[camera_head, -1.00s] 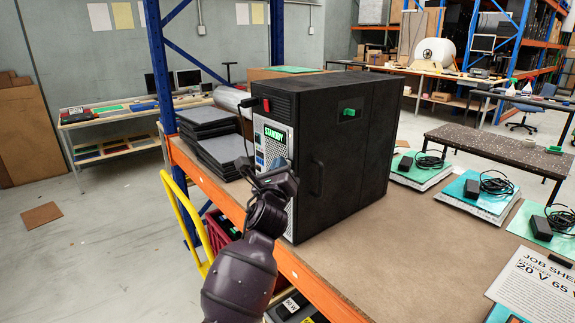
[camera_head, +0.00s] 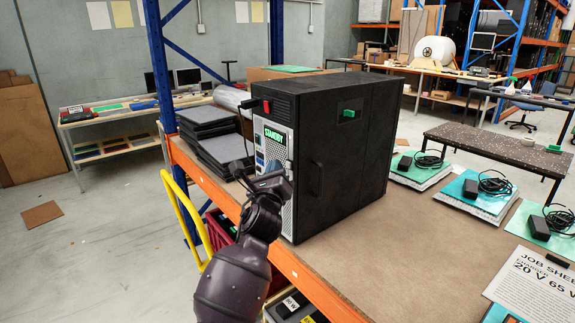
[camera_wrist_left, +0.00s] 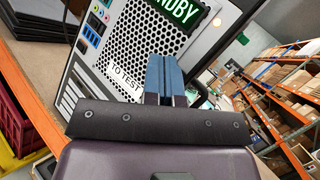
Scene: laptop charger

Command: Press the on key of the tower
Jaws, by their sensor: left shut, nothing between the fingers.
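The black tower (camera_head: 340,160) stands upright on the bench. Its silver front panel (camera_head: 277,165) faces left and carries a lit green STANDBY display (camera_head: 274,134). The display also shows in the left wrist view (camera_wrist_left: 172,14), with a "TO TEST" label (camera_wrist_left: 125,80) on the grille and coloured ports at its left. My left gripper (camera_head: 262,182) is shut and empty in front of the lower front panel. Its closed blue fingertips (camera_wrist_left: 164,72) point at the panel in the left wrist view; I cannot tell whether they touch it. The on key is not clearly visible. My right gripper is out of view.
A stack of dark laptops (camera_head: 222,150) lies behind the gripper, left of the tower. The orange bench edge (camera_head: 300,275) runs below my arm. Several chargers on laptops and a job sheet (camera_head: 535,285) lie to the right. The brown bench top (camera_head: 400,250) is clear in front.

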